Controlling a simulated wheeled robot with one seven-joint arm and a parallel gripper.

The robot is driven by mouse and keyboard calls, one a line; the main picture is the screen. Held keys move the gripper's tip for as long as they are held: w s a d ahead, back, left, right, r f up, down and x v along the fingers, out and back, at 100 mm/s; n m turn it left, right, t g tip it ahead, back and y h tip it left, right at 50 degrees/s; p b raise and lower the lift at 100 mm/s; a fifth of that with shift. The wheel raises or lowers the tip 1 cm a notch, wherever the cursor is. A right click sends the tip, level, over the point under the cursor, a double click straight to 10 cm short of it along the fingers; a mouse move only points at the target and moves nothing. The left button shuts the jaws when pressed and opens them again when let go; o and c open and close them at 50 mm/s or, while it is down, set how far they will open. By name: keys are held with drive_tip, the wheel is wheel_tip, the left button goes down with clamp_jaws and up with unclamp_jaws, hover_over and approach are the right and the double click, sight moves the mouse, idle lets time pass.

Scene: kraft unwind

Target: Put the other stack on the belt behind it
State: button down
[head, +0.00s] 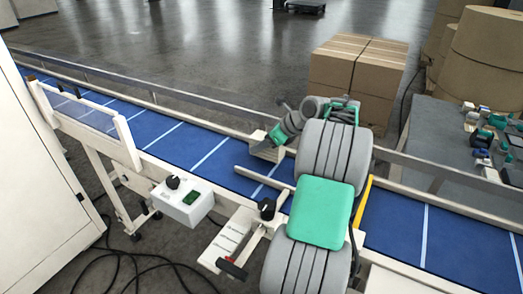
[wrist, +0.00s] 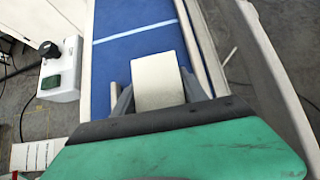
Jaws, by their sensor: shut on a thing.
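A pale cream block-like stack (wrist: 158,80) stands between the two fingers of my gripper (wrist: 158,98) in the wrist view. The fingers are shut on its sides. The belt has white cross lines and also shows beyond the stack in the wrist view (wrist: 132,62). I cannot tell whether the stack touches the belt. No second stack is clearly visible.
A metal rail (head: 150,103) runs along the far side. Brown cartons (head: 357,72) stand behind it. A grey table (head: 450,150) with several small items is at right.

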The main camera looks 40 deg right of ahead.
drive_tip(key=shift+f, duration=1.65)
drive_tip(key=shift+p, duration=0.3)
drive_tip(key=c, duration=0.6)
unclamp_jaws()
drive_tip(key=shift+f, duration=0.15)
drive_tip(key=shift+d, duration=0.1)
